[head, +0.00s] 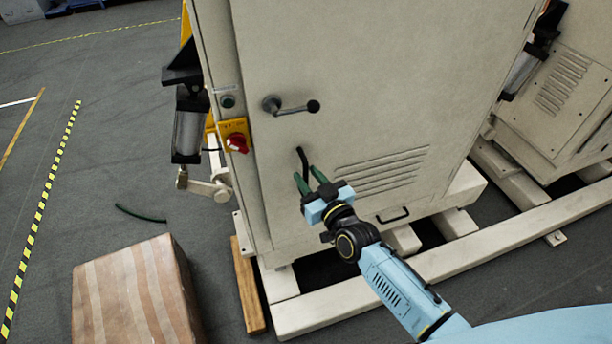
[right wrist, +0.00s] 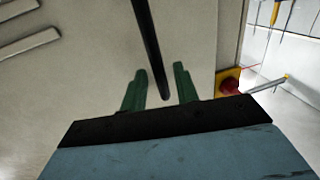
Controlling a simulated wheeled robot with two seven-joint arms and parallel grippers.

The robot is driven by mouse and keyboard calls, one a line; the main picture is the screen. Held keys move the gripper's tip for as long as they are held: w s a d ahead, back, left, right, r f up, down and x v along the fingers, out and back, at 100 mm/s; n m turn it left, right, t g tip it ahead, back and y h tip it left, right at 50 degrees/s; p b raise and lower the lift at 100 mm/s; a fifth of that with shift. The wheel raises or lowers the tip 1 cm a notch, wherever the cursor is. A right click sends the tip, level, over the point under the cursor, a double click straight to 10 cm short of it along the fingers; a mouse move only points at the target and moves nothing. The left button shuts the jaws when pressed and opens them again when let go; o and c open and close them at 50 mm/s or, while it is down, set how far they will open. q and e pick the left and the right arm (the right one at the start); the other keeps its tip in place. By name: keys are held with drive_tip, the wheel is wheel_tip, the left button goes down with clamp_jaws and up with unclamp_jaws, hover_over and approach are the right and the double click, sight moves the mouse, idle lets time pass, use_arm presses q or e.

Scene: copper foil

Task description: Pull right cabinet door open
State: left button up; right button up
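The beige cabinet door (head: 385,70) stands upright in the middle of the head view and looks closed. A thin black bar handle (head: 302,158) sits low on its left part; the bar (right wrist: 152,45) also shows in the right wrist view. My right gripper (head: 310,178) is at the lower end of this bar. Its two green fingers (right wrist: 158,88) are apart, with the bar's end between them and a visible gap on each side. A lever with a black knob (head: 290,107) is higher on the door. My left gripper is not in view.
A red knob on a yellow plate (head: 235,142) is at the cabinet's left edge. A striped brown box (head: 130,295) and a wooden plank (head: 248,285) lie at lower left. Pale base beams (head: 450,258) run under the cabinet. Open grey floor lies to the left.

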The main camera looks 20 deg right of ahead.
drive_tip(key=shift+x, duration=0.75)
drive_tip(key=shift+c, duration=0.4)
clamp_jaws()
